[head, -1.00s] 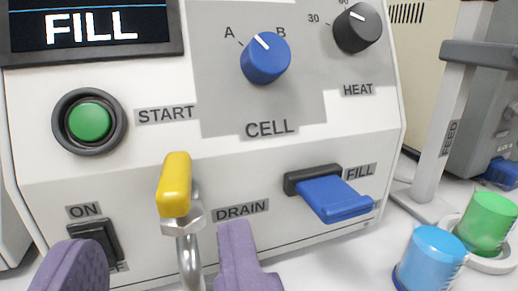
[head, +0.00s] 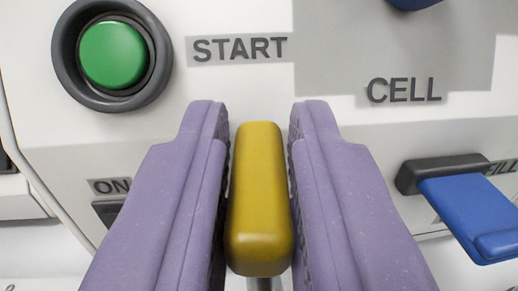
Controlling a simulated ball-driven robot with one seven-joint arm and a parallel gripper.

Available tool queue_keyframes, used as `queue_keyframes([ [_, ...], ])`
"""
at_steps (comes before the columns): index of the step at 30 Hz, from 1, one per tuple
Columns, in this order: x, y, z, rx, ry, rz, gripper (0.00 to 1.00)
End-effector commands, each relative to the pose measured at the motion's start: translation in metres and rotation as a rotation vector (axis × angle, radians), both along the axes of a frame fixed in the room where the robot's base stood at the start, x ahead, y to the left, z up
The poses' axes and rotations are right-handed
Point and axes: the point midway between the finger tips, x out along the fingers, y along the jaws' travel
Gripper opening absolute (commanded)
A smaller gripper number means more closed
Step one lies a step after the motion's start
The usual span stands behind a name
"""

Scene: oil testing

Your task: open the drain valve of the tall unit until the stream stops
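The drain valve's yellow lever handle (head: 260,195) stands upright in the middle of the view, on the front of the white tall unit (head: 340,70). My gripper (head: 260,125) has one purple finger on each side of it. The fingers lie close against the handle's sides and appear shut on it, with thin dark gaps near the tips. The valve body and most of its metal stem are hidden below the handle and behind the fingers. The DRAIN label is hidden too. No stream can be seen.
The green START button (head: 113,55) is at upper left. The blue FILL lever (head: 475,215) sticks out at right, clear of my right finger. Part of the ON switch (head: 108,211) shows beside my left finger. The CELL label (head: 404,90) and a blue knob edge (head: 412,3) are at upper right.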

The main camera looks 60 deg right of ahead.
Motion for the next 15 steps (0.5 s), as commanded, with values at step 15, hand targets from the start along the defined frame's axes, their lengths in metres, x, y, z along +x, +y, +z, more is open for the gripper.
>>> queue_keyframes([
  [15,-0.0002,0.0000,-0.0001,-0.002,-0.001,0.133,0.00],
])
